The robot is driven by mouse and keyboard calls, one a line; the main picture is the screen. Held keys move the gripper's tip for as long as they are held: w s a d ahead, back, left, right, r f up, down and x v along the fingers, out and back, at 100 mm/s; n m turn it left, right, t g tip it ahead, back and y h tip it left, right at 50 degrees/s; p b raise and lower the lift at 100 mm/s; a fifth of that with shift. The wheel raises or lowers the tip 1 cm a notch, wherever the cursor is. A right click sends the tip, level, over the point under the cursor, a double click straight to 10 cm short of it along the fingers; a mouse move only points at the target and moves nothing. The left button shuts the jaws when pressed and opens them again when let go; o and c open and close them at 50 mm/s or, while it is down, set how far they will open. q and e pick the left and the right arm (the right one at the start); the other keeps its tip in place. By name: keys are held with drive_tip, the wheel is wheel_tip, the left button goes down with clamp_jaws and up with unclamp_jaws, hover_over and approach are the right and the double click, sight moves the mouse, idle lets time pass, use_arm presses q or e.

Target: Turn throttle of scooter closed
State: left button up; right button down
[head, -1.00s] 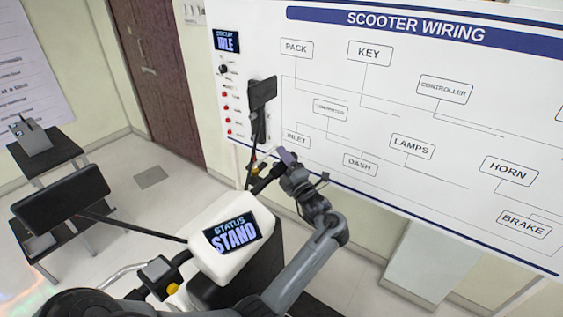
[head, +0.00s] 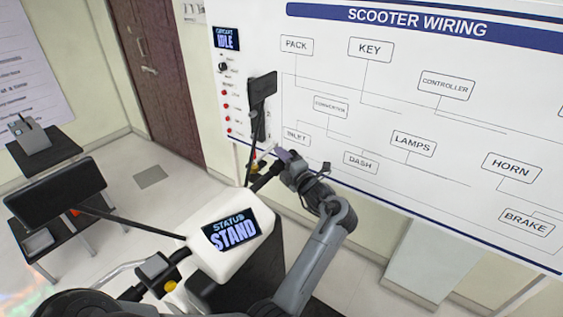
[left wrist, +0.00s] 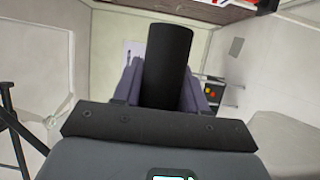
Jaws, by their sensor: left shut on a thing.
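The scooter's white dash (head: 198,240) is at lower middle in the head view, and its screen (head: 230,229) reads STATUS STAND. The throttle grip (head: 266,177), a black cylinder on the far handlebar end, points up toward the wiring board. My left gripper (head: 284,158) is shut on the throttle grip near its outer end. In the left wrist view the black grip (left wrist: 168,60) stands between my two purple fingers, which partly hide its sides. The grip's turn angle cannot be read. My right gripper is not in view.
A scooter wiring board (head: 400,120) stands behind the handlebar, close to my left gripper. Its small screen (head: 227,38) reads IDLE. A black mirror (head: 262,90) rises beside the grip; another mirror (head: 55,193) is at left. A dark stand (head: 45,160) is at far left.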

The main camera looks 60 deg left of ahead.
use_arm(q)
drive_tip(key=shift+f+n+h+b, duration=0.2)
drive_tip(key=shift+n+h+b, duration=0.15)
drive_tip(key=shift+h, duration=0.55)
drive_tip(key=shift+n+t+h, duration=0.3)
drive_tip(key=shift+n+h, duration=0.15)
drive_tip(key=shift+h, duration=0.75)
drive_tip(key=h, duration=0.2)
drive_tip(key=shift+w+d+f+n+t+h, duration=0.1)
drive_tip(key=shift+f+n+t+h, duration=0.05)
drive_tip(key=shift+n+t+h, duration=0.2)
drive_tip(key=shift+f+n+h, duration=0.15)
drive_tip(key=shift+n+h, duration=0.1)
drive_tip(key=shift+h, duration=0.5)
drive_tip(key=shift+d, duration=0.1)
drive_tip(key=o, duration=1)
